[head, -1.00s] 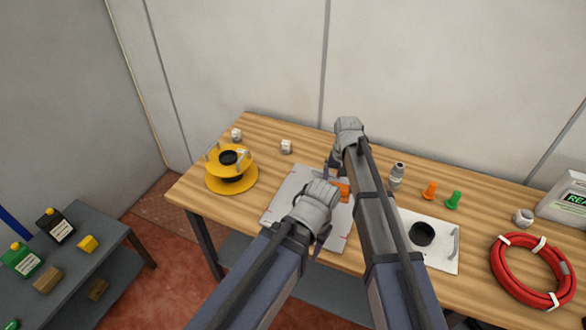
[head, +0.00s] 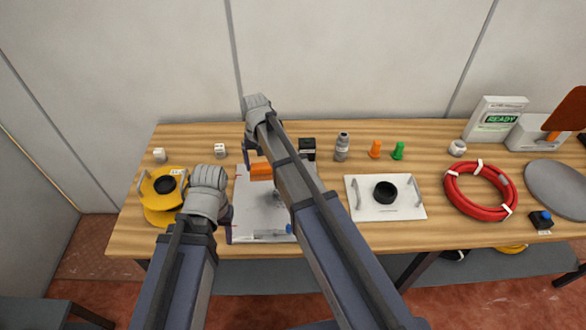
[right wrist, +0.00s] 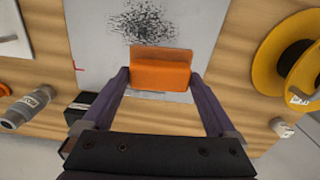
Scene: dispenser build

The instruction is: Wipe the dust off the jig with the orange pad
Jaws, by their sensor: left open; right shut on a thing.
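The jig seems to be the pale grey plate (head: 262,222) on the wooden table; its right part is hidden behind my right arm. My right gripper (head: 255,160) is shut on the orange pad (head: 261,172) at the plate's far side. In the right wrist view the pad (right wrist: 160,70) is between the two dark fingers, at the edge of a patch of dark dust specks (right wrist: 150,20) on the plate (right wrist: 90,50). I cannot tell if the pad touches the plate. My left gripper (head: 228,218) is open and empty at the plate's left edge.
A yellow spool (head: 160,212) stands left of my left gripper. Small white cubes (head: 219,150) lie behind.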

